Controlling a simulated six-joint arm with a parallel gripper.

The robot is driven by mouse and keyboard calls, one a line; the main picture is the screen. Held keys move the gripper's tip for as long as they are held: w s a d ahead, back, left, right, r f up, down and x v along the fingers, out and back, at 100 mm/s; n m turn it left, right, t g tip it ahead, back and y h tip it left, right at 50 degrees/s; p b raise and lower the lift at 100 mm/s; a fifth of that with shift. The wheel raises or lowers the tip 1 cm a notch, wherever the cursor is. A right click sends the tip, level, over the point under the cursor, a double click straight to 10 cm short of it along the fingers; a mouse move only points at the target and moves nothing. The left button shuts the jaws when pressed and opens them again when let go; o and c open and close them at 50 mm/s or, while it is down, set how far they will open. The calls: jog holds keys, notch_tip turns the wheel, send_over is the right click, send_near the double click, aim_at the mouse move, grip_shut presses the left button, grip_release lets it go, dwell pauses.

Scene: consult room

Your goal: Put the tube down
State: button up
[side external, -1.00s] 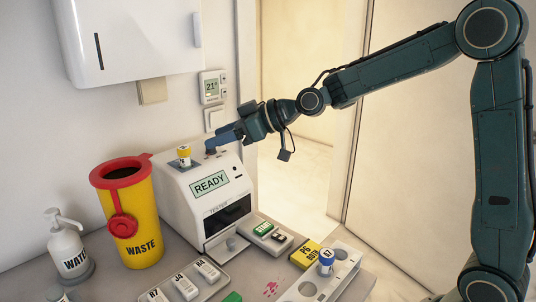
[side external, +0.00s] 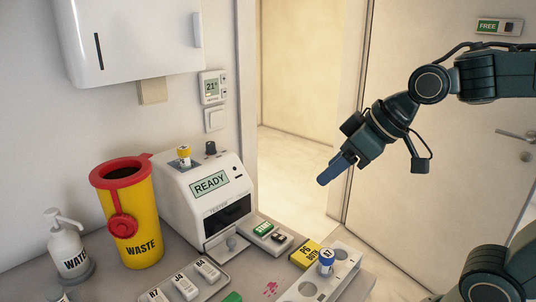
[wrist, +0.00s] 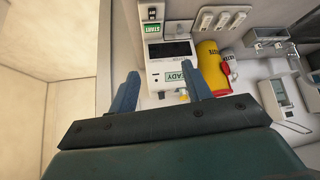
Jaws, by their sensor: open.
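A yellow-capped tube (side external: 184,156) stands upright in the top of the white tester (side external: 178,192), whose screen reads READY. A black knob (side external: 210,148) stands beside it on the tester's top. A blue-capped tube (side external: 326,262) marked 17 stands upright in a white rack (side external: 348,287) at the front right. My gripper (side external: 325,178) hangs in the air to the right of the tester, clear of it and above the table's height. In the wrist view its two fingers (wrist: 160,78) are apart with nothing held between them; the tester (wrist: 173,72) shows beyond them.
A yellow waste bin (side external: 142,228) with a red lid stands left of the tester, a pump bottle (side external: 70,245) further left. A tray of labelled white blocks (side external: 184,286), a small device with a green label (side external: 263,230), a yellow box (side external: 305,255) and a red stain (side external: 271,289) lie in front.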

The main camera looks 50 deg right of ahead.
jog(key=s+d+f+m+g+h, duration=0.1)
jog(key=s+d+f+m, duration=0.1)
jog(key=s, duration=0.8)
jog(key=shift+s+d+f+m+g+h, duration=0.3)
jog(key=shift+d+f, duration=0.25)
jog(key=shift+f, duration=0.05)
